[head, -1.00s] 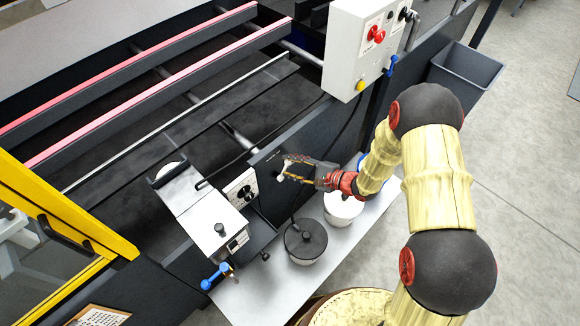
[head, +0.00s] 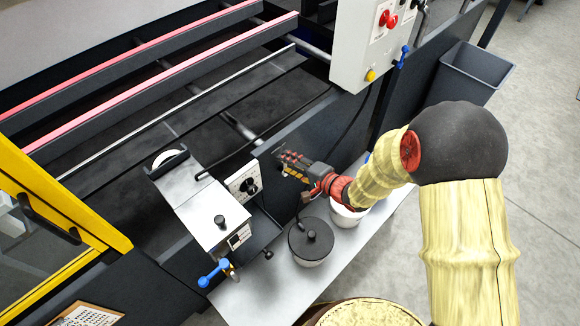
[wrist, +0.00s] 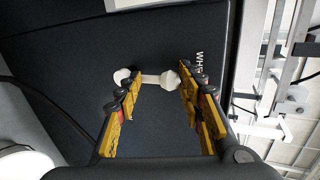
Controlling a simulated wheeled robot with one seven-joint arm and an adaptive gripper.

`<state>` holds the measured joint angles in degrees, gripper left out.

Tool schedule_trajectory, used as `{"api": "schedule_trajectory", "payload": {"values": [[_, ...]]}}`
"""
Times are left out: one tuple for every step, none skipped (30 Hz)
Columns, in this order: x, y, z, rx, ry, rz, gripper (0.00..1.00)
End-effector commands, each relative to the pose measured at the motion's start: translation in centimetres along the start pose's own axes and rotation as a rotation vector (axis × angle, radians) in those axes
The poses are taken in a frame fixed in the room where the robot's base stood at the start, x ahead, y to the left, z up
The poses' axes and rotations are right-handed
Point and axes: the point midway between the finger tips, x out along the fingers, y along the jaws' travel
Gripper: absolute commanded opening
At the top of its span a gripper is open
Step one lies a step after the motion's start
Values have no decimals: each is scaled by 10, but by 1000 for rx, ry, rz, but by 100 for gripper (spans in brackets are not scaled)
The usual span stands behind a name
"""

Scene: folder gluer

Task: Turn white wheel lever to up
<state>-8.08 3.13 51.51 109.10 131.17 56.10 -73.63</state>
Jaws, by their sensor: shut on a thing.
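The white wheel lever (wrist: 158,79) is a short white bar with a rounded knob at each end, on a dark panel (wrist: 150,40). In the wrist view it lies crosswise between my two yellow-and-black fingers, with a fingertip near each knob. My gripper (wrist: 157,92) is shut on the lever. In the head view my gripper (head: 288,163) reaches the dark panel beside the machine's front edge, and it hides the lever there. White letters starting "WH" stand on the panel near the right knob; the rest is covered by a finger.
A white control box (head: 362,45) with red and blue knobs stands above right. A dark-lidded pot (head: 311,240) and a white pot (head: 345,215) stand on the shelf below my gripper. A white unit with a blue valve (head: 214,272) is at left. A grey bin (head: 472,75) stands right.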

Motion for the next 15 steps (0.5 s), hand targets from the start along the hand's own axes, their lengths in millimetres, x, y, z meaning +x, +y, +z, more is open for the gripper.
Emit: {"api": "schedule_trajectory", "payload": {"values": [[3, -7, 0, -13, -3, -13, 0], [3, -7, 0, -15, -3, -13, 0], [2, -7, 0, -16, -2, -13, 0], [2, -7, 0, -16, -2, -13, 0], [2, -7, 0, -16, -2, -13, 0], [2, -7, 0, -16, -2, -12, 0], [2, -7, 0, -16, -3, -12, 0], [2, -7, 0, -16, -3, -12, 0], [2, -7, 0, -16, -3, -12, 0], [2, -7, 0, -16, -3, -12, 0], [2, -7, 0, -16, -3, -12, 0], [2, -7, 0, -17, -3, -12, 39], [2, -7, 0, -16, -3, -12, 41], [2, -7, 0, -16, -3, -12, 43], [2, -7, 0, -16, -3, -12, 45]]}}
